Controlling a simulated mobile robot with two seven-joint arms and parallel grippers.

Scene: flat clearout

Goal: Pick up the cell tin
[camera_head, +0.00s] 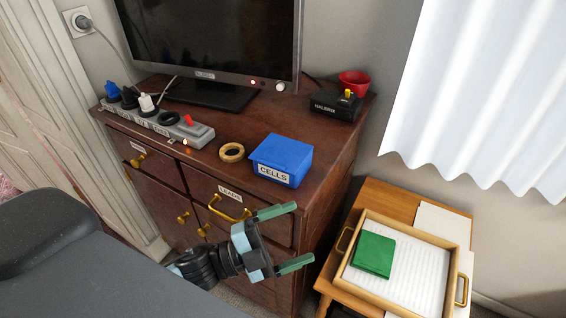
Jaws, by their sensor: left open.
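The cell tin is a blue box (282,155) with a white label reading CELLS. It sits closed on top of the brown wooden cabinet, near its front right edge. My left gripper (286,238) is open and empty, with green-tipped fingers apart. In the picture it is below the tin, in front of the cabinet's drawers, and not touching the tin. My right gripper is not in view.
A tan ring (232,152) lies just left of the tin. A power strip (150,120), a TV (215,45), a black box (336,105) and a red cup (355,82) share the cabinet top. A low table (390,195) holds a tray (454,275) with a green item (373,254).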

